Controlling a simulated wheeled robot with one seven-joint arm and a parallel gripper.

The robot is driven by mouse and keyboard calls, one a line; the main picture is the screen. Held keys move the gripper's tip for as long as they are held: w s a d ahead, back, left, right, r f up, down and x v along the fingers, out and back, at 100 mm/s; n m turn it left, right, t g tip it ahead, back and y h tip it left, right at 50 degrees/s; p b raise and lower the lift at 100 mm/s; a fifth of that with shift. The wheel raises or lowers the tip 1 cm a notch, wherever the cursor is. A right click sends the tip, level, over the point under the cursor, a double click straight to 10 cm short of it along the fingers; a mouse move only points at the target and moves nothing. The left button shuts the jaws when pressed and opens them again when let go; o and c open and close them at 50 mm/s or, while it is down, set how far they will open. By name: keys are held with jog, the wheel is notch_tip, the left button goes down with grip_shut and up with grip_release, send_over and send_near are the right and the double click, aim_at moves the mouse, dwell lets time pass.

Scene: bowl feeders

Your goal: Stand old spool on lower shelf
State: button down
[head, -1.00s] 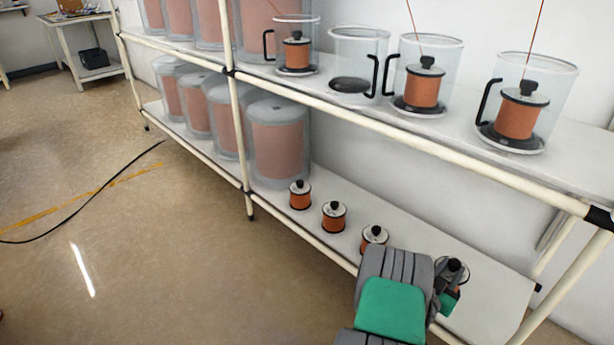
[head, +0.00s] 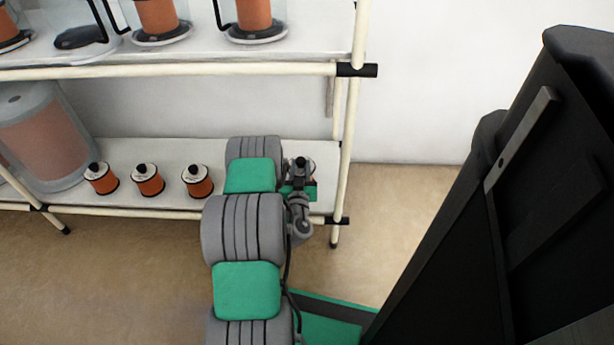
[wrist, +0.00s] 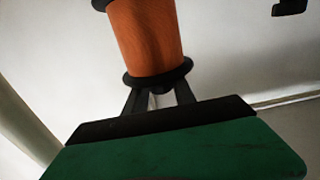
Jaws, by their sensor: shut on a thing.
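The old spool (wrist: 145,40), copper-coloured with black end flanges, fills the top of the wrist view. My gripper (wrist: 158,92) is shut on it at the flange end facing me; the grip point itself is partly hidden. In the head view my gripper (head: 303,180) is over the right end of the lower shelf (head: 190,150). There my arm hides most of the held spool. I cannot tell whether the spool touches the shelf.
Three spools (head: 148,180) stand in a row on the lower shelf, left of my arm. A large clear drum (head: 45,140) stands farther left. The upper shelf's front rail (head: 180,70) and the right post (head: 348,150) frame the space.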

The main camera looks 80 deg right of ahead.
jog(key=shift+s+d+f, duration=0.45)
jog(key=shift+d+f, duration=0.1)
jog(key=shift+f, duration=0.25)
jog(key=shift+s+d+f, duration=0.45)
jog(key=shift+d+f, duration=0.1)
jog(key=shift+f, duration=0.25)
jog(key=shift+f+b, duration=0.75)
jog(key=shift+f, duration=0.7)
jog(key=shift+f, duration=0.15)
jog(key=c, duration=1)
grip_release()
jog(key=shift+f, duration=0.1)
jog(key=shift+c, duration=0.2)
